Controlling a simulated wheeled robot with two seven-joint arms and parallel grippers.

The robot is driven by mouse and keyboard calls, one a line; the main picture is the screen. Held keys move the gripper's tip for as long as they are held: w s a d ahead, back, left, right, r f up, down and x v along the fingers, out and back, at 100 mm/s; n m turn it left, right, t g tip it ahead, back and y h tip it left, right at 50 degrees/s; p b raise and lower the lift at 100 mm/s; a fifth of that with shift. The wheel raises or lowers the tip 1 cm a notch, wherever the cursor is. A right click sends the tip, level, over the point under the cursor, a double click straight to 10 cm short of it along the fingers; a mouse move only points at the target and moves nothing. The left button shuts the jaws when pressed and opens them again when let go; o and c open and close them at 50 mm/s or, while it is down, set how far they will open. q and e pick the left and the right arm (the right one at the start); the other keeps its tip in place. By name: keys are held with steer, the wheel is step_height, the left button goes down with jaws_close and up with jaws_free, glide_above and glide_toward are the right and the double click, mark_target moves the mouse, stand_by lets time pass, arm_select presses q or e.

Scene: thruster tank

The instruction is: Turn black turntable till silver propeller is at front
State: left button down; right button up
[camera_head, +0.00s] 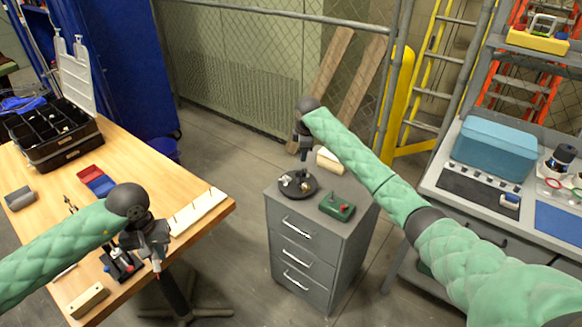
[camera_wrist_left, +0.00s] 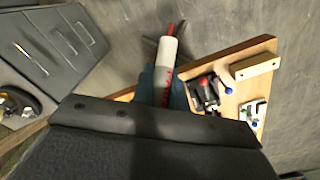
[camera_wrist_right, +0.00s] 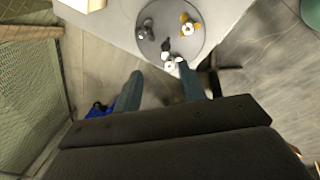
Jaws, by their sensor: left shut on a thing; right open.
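The black turntable (camera_head: 298,194) sits on top of the grey drawer cabinet. In the right wrist view its disc (camera_wrist_right: 168,13) carries a dark propeller (camera_wrist_right: 145,29), a brass-coloured one (camera_wrist_right: 188,26) and a small silver-white one (camera_wrist_right: 171,61) at the edge nearest my gripper. My right gripper (camera_head: 304,152) is above the turntable's far side; in its wrist view its fingers (camera_wrist_right: 160,74) are apart, with the silver piece close to one fingertip. Contact cannot be told. My left gripper (camera_head: 152,254) is over the wooden table's front edge, shut on a white tube with a red tip (camera_wrist_left: 166,52).
A green device (camera_head: 337,207) stands beside the turntable on the cabinet (camera_head: 311,240), and a pale block (camera_head: 330,160) lies behind. The wooden table (camera_head: 130,165) holds a black case, trays and a peg rack. A grey workbench stands at right.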

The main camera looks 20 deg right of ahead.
mark_target(298, 174)
arm_select(q)
steer(key=shift+w+f, duration=0.1)
steer(key=shift+w, duration=0.1)
steer(key=shift+s, duration=0.1)
steer(key=shift+s+r, duration=0.35)
steer(key=shift+s, duration=0.05)
steer(key=shift+w, duration=0.2)
step_height(298, 174, up, 5)
steer(key=p, duration=0.5)
steer(key=shift+f, duration=0.15)
arm_select(e)
steer(key=f+n, duration=0.1)
steer(key=f, duration=0.2)
steer(key=w+f+n, duration=0.1)
steer(key=f+n, duration=0.1)
steer(key=f, duration=0.2)
steer(key=a+f+n, duration=0.1)
steer(key=f, duration=0.3)
steer(key=shift+w, duration=0.3)
steer(key=shift+f, duration=0.4)
steer(key=shift+w, duration=0.1)
jaws_close()
